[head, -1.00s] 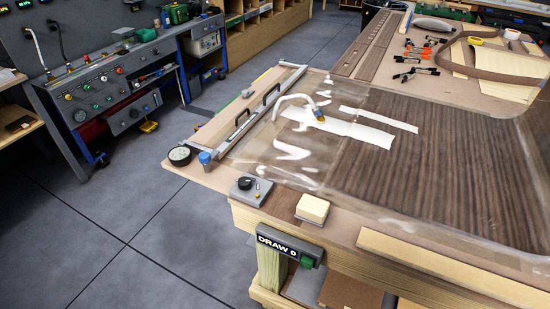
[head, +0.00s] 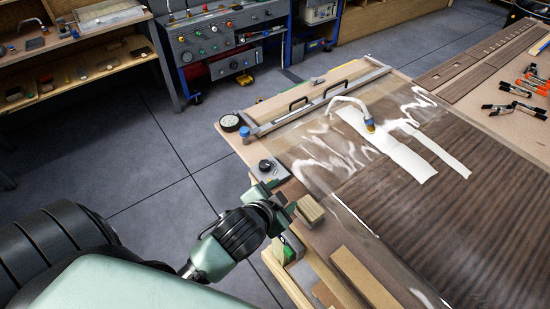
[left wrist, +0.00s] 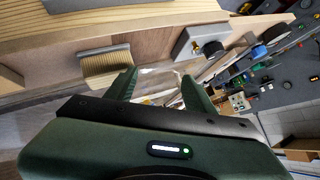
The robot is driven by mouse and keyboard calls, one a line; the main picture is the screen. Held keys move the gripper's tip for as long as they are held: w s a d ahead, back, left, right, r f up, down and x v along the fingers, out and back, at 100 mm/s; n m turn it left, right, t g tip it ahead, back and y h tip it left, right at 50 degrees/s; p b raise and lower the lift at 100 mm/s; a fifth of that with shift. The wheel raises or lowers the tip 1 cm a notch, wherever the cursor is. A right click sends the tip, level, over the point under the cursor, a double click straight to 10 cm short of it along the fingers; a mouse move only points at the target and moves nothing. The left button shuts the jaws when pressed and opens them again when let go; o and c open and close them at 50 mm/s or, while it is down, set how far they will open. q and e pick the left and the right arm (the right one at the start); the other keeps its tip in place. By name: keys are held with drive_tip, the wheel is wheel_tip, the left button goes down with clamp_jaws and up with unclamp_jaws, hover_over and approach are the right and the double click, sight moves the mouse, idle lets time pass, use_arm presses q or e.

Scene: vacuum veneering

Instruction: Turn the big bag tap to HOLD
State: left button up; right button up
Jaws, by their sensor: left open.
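A small grey box with a black round knob (head: 266,166), which looks like the big bag tap, sits on the table's near left corner in the head view. The knob also shows in the left wrist view (left wrist: 212,49), right of and beyond my fingers. I cannot read any marking at the knob. My left gripper (head: 278,198) is open and empty, just in front of the box and apart from the knob. In the left wrist view its two fingers (left wrist: 160,90) are spread with nothing between them. My right gripper is not in view.
A pale block (head: 310,211) lies close right of my left gripper. A round gauge (head: 230,123) and a blue cap (head: 245,134) stand beyond the knob. Open floor lies left of the table.

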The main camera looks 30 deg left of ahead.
use_arm(q)
drive_tip(key=w+d+r+m+t+h, duration=0.25)
drive_tip(key=w+r+m+t, duration=0.2)
drive_tip(key=r, duration=0.35)
drive_tip(key=w+d+r+m+t+h, duration=0.2)
drive_tip(key=w+d+r+m+t, duration=0.15)
drive_tip(key=w+r+m, duration=0.35)
drive_tip(key=s+d+r+m+g+h, duration=0.2)
drive_tip(key=d+r+m+g+h, duration=0.45)
drive_tip(key=d+m+h, duration=0.8)
drive_tip(key=m+g+y, duration=1.2)
drive_tip(key=m+y, duration=0.6)
drive_tip(key=m, duration=0.1)
hover_over(265, 164)
wheel_tip(265, 164, down, 16)
drive_tip(key=shift+a+f, duration=0.15)
wheel_tip(265, 164, down, 7)
drive_tip(key=p, duration=0.3)
drive_tip(key=shift+f, duration=0.25)
